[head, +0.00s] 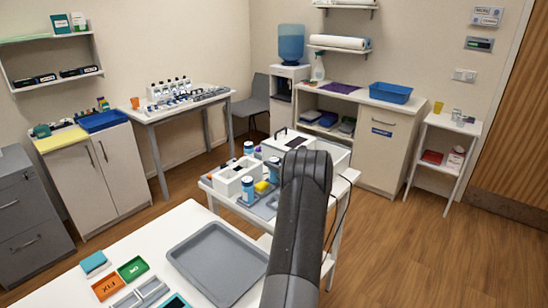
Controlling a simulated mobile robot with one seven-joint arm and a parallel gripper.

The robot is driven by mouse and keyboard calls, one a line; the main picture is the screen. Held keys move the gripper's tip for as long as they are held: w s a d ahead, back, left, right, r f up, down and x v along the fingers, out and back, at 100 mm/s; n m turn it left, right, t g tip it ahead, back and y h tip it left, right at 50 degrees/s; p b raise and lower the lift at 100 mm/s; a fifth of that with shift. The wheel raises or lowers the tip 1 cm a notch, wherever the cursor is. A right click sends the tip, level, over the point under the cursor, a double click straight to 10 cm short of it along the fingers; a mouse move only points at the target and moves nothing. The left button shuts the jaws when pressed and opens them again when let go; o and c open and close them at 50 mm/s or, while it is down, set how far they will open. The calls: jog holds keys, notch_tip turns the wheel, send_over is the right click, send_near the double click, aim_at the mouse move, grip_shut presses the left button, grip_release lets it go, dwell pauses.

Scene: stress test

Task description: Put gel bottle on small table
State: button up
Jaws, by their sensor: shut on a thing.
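My dark arm rises from the bottom centre of the head view. My gripper is hidden behind or beyond it, so its fingers and anything in them do not show. I cannot pick out a gel bottle for certain. Small blue-and-white bottles stand on the white middle table (350,176), one near its front (248,190) and one further back (249,149). A small white table with a lower shelf (439,124) stands at the right by the wall. A yellow cup (437,108) and small clear items stand on its top.
A near white table (190,222) holds a grey tray (218,262) and green and orange bins. The middle table also carries a white caddy (236,178) and a white machine. A cabinet with a blue basket (390,92) stands behind. Wooden floor is clear at the right.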

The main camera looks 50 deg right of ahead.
jog(key=shift+f, duration=0.25)
jog(key=shift+f, duration=0.35)
jog(key=o, duration=1.2)
jog(key=shift+s, duration=0.1)
jog(key=s, duration=0.1)
jog(key=s+r, duration=0.1)
jog(key=s, duration=0.1)
notch_tip(320, 180, up, 6)
jog(key=shift+w+r, duration=0.1)
